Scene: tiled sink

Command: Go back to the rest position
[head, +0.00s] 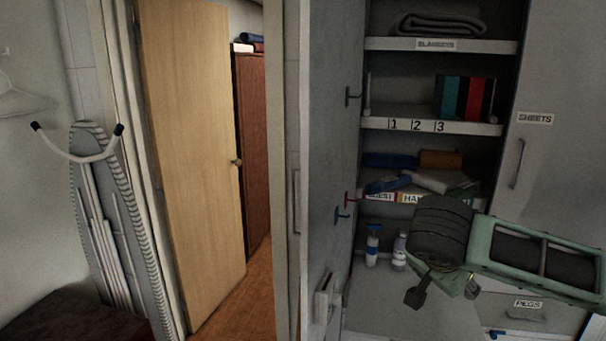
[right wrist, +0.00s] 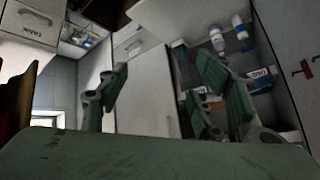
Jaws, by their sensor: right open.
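My right gripper (head: 445,289) is in the head view at the lower right, in front of the open cupboard, with its green arm coming in from the right. Its two fingers point down and are apart, with nothing seen between them. In the right wrist view the green-padded fingers of the right gripper (right wrist: 165,95) stand wide apart with empty space between them. My left gripper and left arm are not in view.
The open cupboard has a blankets shelf (head: 390,45), a numbered shelf (head: 380,122) with books (head: 466,97), and bottles (head: 372,246) below, left of my gripper. A wooden door (head: 195,150) and ironing board (head: 100,220) stand left. Floor (head: 245,305) shows in the doorway.

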